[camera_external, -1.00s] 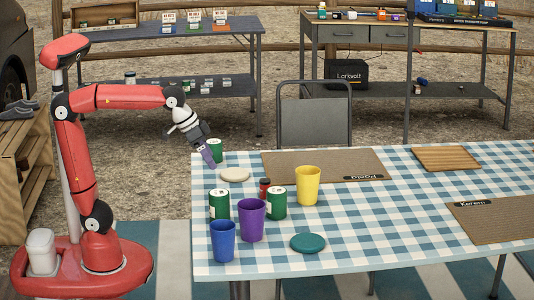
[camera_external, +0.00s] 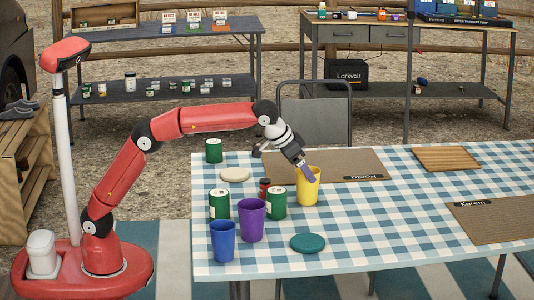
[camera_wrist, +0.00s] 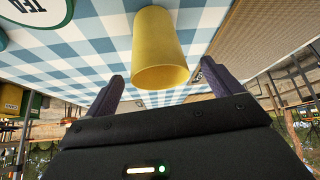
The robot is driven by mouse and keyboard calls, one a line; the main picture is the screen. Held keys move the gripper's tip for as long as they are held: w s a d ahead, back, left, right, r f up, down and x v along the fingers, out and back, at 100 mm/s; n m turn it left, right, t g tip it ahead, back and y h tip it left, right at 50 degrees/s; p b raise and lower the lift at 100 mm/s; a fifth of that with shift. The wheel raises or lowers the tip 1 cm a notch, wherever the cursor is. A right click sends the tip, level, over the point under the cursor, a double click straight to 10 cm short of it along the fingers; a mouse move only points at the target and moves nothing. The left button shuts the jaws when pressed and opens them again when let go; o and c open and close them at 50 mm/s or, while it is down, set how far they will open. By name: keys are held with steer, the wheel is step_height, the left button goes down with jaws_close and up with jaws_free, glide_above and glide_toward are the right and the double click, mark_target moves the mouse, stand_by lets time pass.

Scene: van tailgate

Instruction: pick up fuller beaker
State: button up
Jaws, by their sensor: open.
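A yellow beaker (camera_external: 307,192) stands upright on the checked table, right of a purple beaker (camera_external: 251,222) and a blue beaker (camera_external: 223,243). How full each beaker is cannot be made out. My gripper (camera_external: 308,174) is over the yellow beaker's rim, pointing down and to the right. In the wrist view the yellow beaker (camera_wrist: 160,45) lies ahead, between the lines of my two spread fingers (camera_wrist: 160,76). Nothing is held. The purple and blue beakers are not seen in the wrist view.
Green tins (camera_external: 219,204), (camera_external: 277,204) and a small dark red jar (camera_external: 264,188) stand left of the yellow beaker. A teal disc (camera_external: 307,243) lies in front. A woven mat (camera_external: 350,162) lies behind. The table's right middle is clear.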

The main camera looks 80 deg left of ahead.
steer(key=x, duration=0.5)
steer(key=shift+w+r, duration=0.1)
steer(key=c, duration=1.1)
steer(key=shift+c, duration=0.2)
steer(key=shift+r, duration=0.25)
step_height(320, 180, up, 9)
steer(key=p, duration=0.1)
steer(key=shift+r+p, duration=0.15)
steer(key=shift+p, duration=0.25)
